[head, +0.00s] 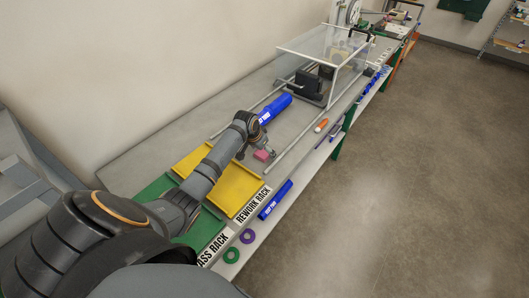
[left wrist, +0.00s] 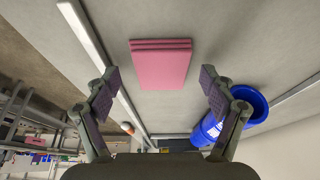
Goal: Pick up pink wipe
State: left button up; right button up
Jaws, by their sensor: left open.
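The pink wipe (head: 262,155) lies on the grey bench top, just right of the yellow rack trays in the head view. In the left wrist view the pink wipe (left wrist: 161,67) looks like a small folded stack, lying ahead of and between the fingers. My left gripper (head: 256,152) is over the bench right by the wipe, and its fingers show wide apart in the left wrist view (left wrist: 160,85). Nothing is between the fingertips that I can see held. My right gripper is not in view.
A blue cylinder (head: 275,109) lies behind the gripper and also shows in the left wrist view (left wrist: 212,128). A metal rail (head: 305,139) runs in front of the wipe. A yellow rack tray (head: 234,190), a blue bottle-like roll (head: 275,200) and a clear box (head: 335,60) are nearby.

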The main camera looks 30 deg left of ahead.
pick_arm(q)
jog(key=shift+s, duration=0.1)
jog(key=c, duration=0.9)
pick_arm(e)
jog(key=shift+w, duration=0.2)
pick_arm(q)
jog(key=shift+c, duration=0.2)
jog(key=shift+r+b, duration=0.4)
jog(key=shift+r, duration=0.15)
jog(key=shift+a+r+b, duration=0.1)
jog(key=shift+r+b, duration=0.4)
jog(key=shift+r, duration=0.3)
jog(key=s+d+r+b, duration=0.1)
jog(key=s+d+r, duration=0.4)
jog(key=s+r, duration=0.5)
jog(key=shift+s+d+r+b, duration=0.2)
jog(key=shift+s+d+b, duration=0.2)
jog(key=shift+s, duration=1)
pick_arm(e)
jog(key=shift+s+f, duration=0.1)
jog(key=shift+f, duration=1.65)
